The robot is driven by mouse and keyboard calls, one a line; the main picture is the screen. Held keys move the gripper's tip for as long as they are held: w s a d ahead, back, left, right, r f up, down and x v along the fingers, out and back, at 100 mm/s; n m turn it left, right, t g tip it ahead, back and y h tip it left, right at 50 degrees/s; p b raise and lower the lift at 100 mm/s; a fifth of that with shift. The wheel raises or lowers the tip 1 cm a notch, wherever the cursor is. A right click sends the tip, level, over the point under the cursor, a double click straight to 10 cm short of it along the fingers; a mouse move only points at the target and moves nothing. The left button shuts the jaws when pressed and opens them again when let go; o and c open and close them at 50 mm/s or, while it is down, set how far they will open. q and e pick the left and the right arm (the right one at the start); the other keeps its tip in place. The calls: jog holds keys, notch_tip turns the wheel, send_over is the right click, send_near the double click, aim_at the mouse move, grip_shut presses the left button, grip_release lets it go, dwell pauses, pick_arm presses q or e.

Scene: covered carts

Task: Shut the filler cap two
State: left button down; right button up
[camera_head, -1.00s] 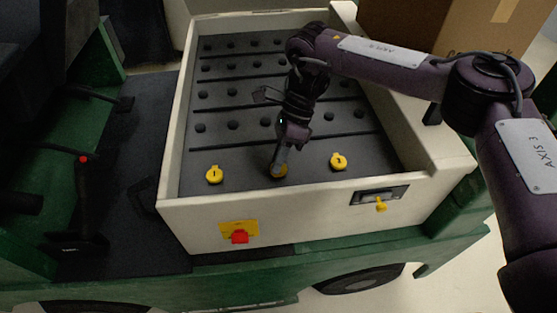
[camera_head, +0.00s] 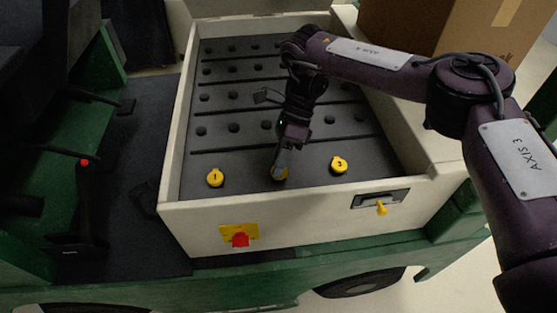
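Three yellow filler caps sit in a row along the near part of the dark panel (camera_head: 305,180) inside the cream box. Cap one (camera_head: 215,178) is at the left and cap three (camera_head: 339,165) at the right. Filler cap two (camera_head: 279,174) is in the middle, mostly hidden behind my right gripper. My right gripper (camera_head: 281,168) points down at it, its tip at the cap. I cannot tell whether its fingers are open or shut, or whether the cap is up or down. My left gripper is not in view.
The box's cream front wall (camera_head: 310,214) rises before the caps. It carries a red switch (camera_head: 240,240) on a yellow plate and a yellow-handled latch (camera_head: 381,208). Rows of dark knobs lie behind the caps. A cardboard box (camera_head: 450,30) stands at the back right.

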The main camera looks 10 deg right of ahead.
jog(key=v, duration=0.7)
jog(key=shift+w+d+r+p, duration=0.2)
jog(key=shift+r+p, duration=0.1)
jog(key=shift+p, duration=0.1)
